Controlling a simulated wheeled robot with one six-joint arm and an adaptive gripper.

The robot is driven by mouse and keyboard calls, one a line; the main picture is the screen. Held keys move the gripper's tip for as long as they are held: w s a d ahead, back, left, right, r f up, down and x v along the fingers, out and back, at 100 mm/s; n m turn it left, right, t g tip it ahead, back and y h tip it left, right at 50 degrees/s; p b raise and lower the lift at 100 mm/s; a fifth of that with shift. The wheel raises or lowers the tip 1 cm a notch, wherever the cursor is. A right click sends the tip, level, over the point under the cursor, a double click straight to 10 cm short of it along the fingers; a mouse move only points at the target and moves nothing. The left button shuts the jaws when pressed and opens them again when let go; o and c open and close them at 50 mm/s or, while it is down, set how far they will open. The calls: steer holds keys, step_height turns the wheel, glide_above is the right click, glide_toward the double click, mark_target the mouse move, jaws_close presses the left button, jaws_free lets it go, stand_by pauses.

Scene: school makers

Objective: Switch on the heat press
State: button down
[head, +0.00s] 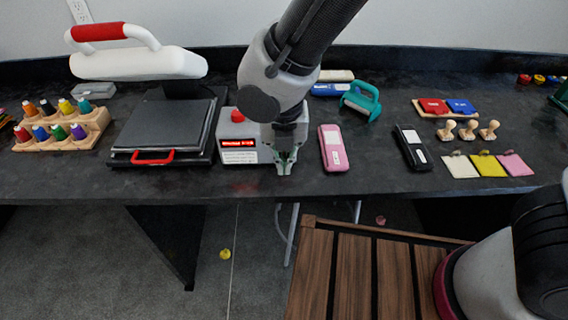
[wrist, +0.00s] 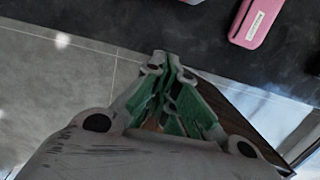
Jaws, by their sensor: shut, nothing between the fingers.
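The heat press (head: 160,120) stands on the dark bench at the left in the head view, its white upper part with the red and white handle raised over a dark plate. Its control box (head: 240,150) stands to the right, with a red knob or button (head: 238,116) on top and a lit red display (head: 238,142) on the front. My gripper (head: 285,168) is at the right front of the box, pointing down, with green fingers shut and empty. It partly hides the box's right side. Contact with the box cannot be told. The wrist view shows the closed fingertips (wrist: 168,62) near the bench edge.
A pink case (head: 333,147) lies just right of my gripper; it also shows in the wrist view (wrist: 258,20). A black case (head: 411,147), stamps and coloured cards lie farther right.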

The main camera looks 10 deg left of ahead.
steer(key=r, duration=0.2)
steer(key=s+r, duration=0.1)
steer(key=shift+s+d+r, duration=0.15)
steer(key=shift+s+r, duration=0.05)
steer(key=shift+r, duration=0.2)
steer(key=w+d+r+m, duration=0.2)
steer(key=d+r+m, duration=0.1)
steer(key=d+m, duration=0.5)
steer(key=w+d+r+m+g, duration=0.1)
steer(key=d+r+m, duration=0.1)
steer(key=d+m, duration=0.6)
steer(key=w+d+r+m, duration=0.25)
steer(key=d+m, duration=0.35)
steer(key=m, duration=0.4)
steer(key=s+d+r+m+t, duration=0.1)
steer(key=d+r+m, duration=0.2)
steer(key=d, duration=0.4)
steer(key=s+d+r+m+t, duration=0.1)
steer(key=s+d+r+m, duration=0.1)
steer(key=d+m, duration=0.3)
steer(key=s+d+r+m+t, duration=0.1)
steer(key=d+r+m+t, duration=0.1)
steer(key=d, duration=0.9)
steer(key=r+m, duration=0.1)
steer(key=m, duration=0.1)
steer(key=shift+s+r+m, duration=0.2)
steer(key=shift+r+m, duration=0.1)
steer(key=shift+r, duration=0.05)
